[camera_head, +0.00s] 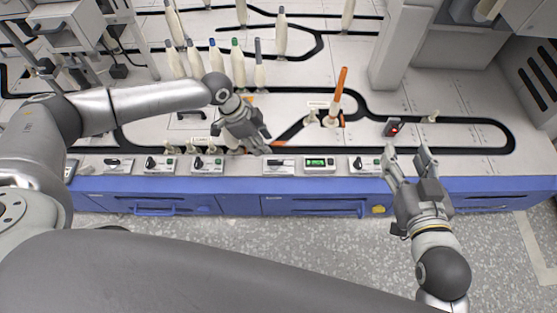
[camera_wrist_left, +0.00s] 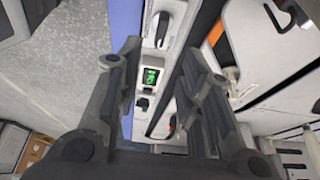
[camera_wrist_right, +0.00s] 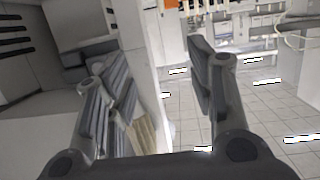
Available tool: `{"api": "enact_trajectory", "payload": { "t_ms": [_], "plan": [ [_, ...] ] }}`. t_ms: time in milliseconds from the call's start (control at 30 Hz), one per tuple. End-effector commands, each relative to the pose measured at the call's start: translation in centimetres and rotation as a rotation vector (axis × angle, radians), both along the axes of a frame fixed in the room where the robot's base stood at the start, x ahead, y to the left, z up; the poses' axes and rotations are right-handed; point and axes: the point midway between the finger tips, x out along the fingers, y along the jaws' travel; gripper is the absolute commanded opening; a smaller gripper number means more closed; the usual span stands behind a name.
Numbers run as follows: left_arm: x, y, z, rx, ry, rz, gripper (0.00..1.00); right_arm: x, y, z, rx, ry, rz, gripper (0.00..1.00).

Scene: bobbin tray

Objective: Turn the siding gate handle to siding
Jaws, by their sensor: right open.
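A white panel with a dark lever handle (camera_head: 280,162) is on the front edge of the machine; I take it for the siding gate handle. It also shows as a black handle (camera_wrist_left: 163,28) at the top of the left wrist view. The lever lies roughly along the edge. My left gripper (camera_head: 264,143) is open and empty, just above and left of that panel; I see no contact. In the left wrist view its fingers (camera_wrist_left: 160,75) frame the panel strip. My right gripper (camera_head: 408,162) is open and empty at the right.
A green display (camera_head: 320,162) sits right of the lever panel. Knob panels (camera_head: 365,164) and (camera_head: 207,165) flank them. A red-lit box (camera_head: 393,127) is near the right gripper.

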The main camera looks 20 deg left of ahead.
Motion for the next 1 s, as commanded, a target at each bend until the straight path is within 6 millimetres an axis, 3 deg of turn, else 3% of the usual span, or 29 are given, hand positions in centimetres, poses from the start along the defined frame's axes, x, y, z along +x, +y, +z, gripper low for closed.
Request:
{"api": "enact_trajectory", "payload": {
  "t_ms": [167,500,1000],
  "plan": [
    [0.1,-0.4,-1.1,0.0,0.001,0.0,0.35,0.5,0.4,1.4,0.02,-0.08,0.005,0.5],
    [0.5,-1.6,-4.0,-0.001,-0.001,0.001,0.35,1.0,1.2,6.2,0.087,-0.338,0.022,0.5],
    [1.0,-3.2,-7.9,-0.001,-0.001,0.003,0.35,-0.9,1.7,13.0,0.189,-0.717,0.044,0.5]
  ]
}}
